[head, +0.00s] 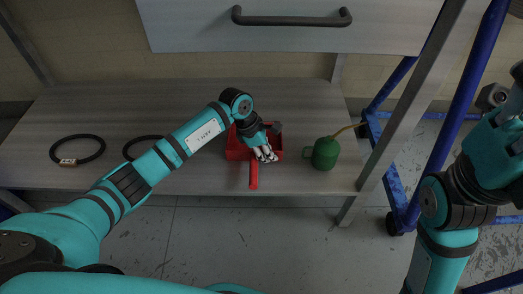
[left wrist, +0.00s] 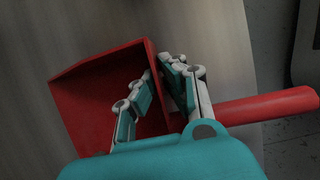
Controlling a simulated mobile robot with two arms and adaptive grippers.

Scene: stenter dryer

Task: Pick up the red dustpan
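The red dustpan (head: 253,172) lies on the lower grey shelf near its front edge, its handle pointing toward me and over the edge. My left gripper (head: 265,154) reaches down over the pan and hides part of it. In the left wrist view, the fingers of my left gripper (left wrist: 156,72) straddle the wall of the dustpan (left wrist: 85,98) at the handle side, one finger inside and one outside. Their tips close in on this wall and appear to touch it.
A green can (head: 325,153) with a thin spout stands right of the dustpan. Black rings (head: 77,150) lie on the shelf at left. A drawer front with a dark handle (head: 291,20) overhangs the shelf. A grey leg and blue frame (head: 402,190) stand at right.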

